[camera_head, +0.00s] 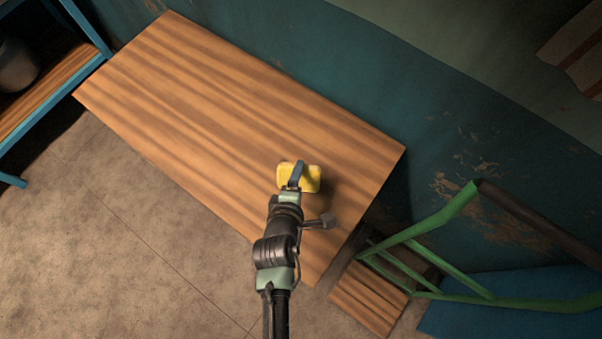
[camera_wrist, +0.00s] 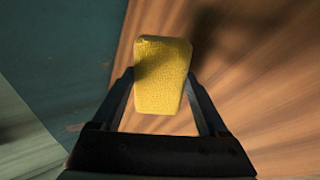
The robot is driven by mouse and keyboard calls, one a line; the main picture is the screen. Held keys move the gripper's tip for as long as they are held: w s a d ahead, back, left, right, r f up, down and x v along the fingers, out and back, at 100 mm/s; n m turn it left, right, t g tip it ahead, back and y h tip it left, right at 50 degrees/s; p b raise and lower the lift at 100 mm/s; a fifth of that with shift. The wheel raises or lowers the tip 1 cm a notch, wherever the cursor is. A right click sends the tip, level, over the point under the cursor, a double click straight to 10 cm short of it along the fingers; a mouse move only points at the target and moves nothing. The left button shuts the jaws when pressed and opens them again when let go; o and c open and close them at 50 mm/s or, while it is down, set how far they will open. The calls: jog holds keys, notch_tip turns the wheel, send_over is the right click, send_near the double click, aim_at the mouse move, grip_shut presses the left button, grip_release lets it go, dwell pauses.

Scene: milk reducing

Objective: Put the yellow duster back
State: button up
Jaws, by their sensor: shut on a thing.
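The yellow duster (camera_head: 312,181) is a small rounded block over the near right part of the wooden table (camera_head: 210,95). My gripper (camera_head: 297,172) is shut on it, with one dark finger showing across its top in the head view. In the wrist view the duster (camera_wrist: 160,75) sits between the two fingertips (camera_wrist: 158,88), its textured face towards the camera. A shadow falls beside it on the wood. I cannot tell whether the duster touches the tabletop or is held just above it.
The rest of the tabletop is bare. A teal wall (camera_head: 430,130) runs behind it. A green-framed cart (camera_head: 430,235) stands close to the table's right end. A blue shelf (camera_head: 50,90) with a dark pot (camera_head: 14,66) stands at the left.

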jog(key=g, duration=0.1)
jog(key=s+m+g+p, duration=0.1)
jog(key=g, duration=0.1)
jog(key=shift+r, duration=0.1)
jog(key=s+r+m+g+p, duration=0.1)
jog(key=s+m+g, duration=0.2)
jog(key=s+g, duration=0.15)
notch_tip(320, 180, up, 3)
jog(key=m+g+y+p, duration=0.1)
jog(key=m+g+y, duration=0.1)
jog(key=g, duration=0.1)
send_over(302, 233)
jog(key=shift+t, duration=0.25)
jog(key=shift+f+p, duration=0.3)
jog(key=shift+f, duration=4.45)
jog(key=shift+f, duration=0.2)
jog(key=o, duration=1.1)
jog(key=shift+r, duration=0.1)
jog(key=shift+r, duration=0.1)
